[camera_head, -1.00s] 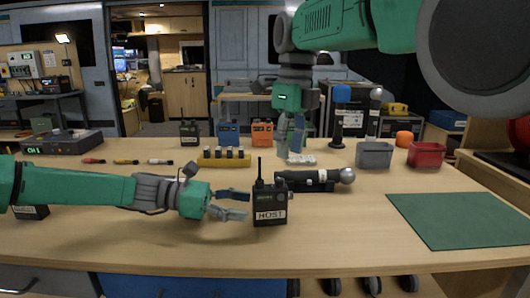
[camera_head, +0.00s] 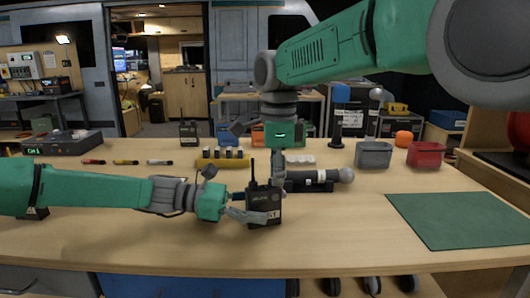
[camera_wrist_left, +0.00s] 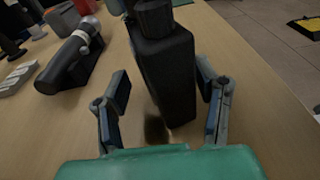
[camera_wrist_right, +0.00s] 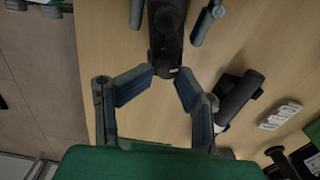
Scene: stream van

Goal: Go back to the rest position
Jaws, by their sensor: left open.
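The black radio (camera_head: 264,205) with a partly hidden label stands slightly tilted near the front middle of the table. My left gripper (camera_head: 250,207) is open at the radio, one finger crossing its front. In the left wrist view the radio (camera_wrist_left: 165,75) lies between the spread fingers (camera_wrist_left: 160,100); contact is unclear. My right gripper (camera_head: 277,172) points down just behind and right of the radio. Its fingers (camera_wrist_right: 164,80) stand apart in the right wrist view, tips near the radio's end (camera_wrist_right: 166,35). No hold shows there.
A microphone on a black block (camera_head: 318,181) lies close to the right of the radio. A yellow rack (camera_head: 222,160) stands behind. Grey (camera_head: 373,155) and red (camera_head: 425,155) bins stand at the back right. A green mat (camera_head: 455,220) lies empty; the front table centre is clear.

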